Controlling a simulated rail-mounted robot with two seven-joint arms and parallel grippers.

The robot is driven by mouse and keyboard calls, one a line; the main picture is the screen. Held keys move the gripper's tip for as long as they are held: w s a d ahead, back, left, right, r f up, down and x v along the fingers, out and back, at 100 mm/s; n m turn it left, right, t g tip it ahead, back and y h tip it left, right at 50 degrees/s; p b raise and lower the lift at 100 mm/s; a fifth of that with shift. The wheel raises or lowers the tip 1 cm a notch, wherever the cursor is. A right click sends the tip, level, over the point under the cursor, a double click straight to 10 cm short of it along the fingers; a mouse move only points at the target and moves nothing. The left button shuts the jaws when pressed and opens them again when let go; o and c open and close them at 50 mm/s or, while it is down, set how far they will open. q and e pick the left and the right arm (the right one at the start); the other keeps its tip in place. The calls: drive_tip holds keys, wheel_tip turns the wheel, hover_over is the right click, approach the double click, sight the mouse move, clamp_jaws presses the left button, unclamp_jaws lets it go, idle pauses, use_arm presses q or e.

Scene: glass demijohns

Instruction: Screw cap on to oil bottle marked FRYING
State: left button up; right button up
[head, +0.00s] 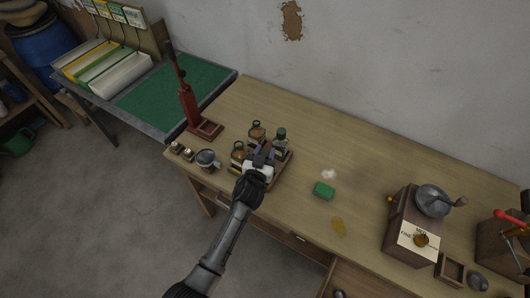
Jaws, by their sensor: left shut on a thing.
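Several small bottles stand upright in a shallow wooden tray (287,169) on the bench. One amber bottle (238,154) is at the left, another amber bottle (256,133) is at the back, and a darker, greenish bottle (280,139) is at the right. Any lettering is too small to read, so I cannot tell which is marked FRYING. My left gripper (262,160) is over the tray's front part, close to the bottles. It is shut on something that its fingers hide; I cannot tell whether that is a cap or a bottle. My right gripper is out of view.
A grey mug (206,159) and two small pots (182,150) stand left of the tray. A red press (189,108) is behind them. A green block (324,190) and a yellow piece (339,226) lie right. A wooden grinder (402,222) stands farther right. The back middle is clear.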

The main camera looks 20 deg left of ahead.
use_arm(q)
drive_tip(key=shift+f, duration=0.4)
drive_tip(key=o, duration=1)
drive_tip(key=shift+s, duration=0.15)
drive_tip(key=shift+s+r, duration=0.1)
drive_tip(key=shift+s, duration=0.25)
drive_tip(key=s, duration=1.2)
drive_tip(key=shift+s+d+r, duration=0.3)
drive_tip(key=shift+s+d, duration=0.1)
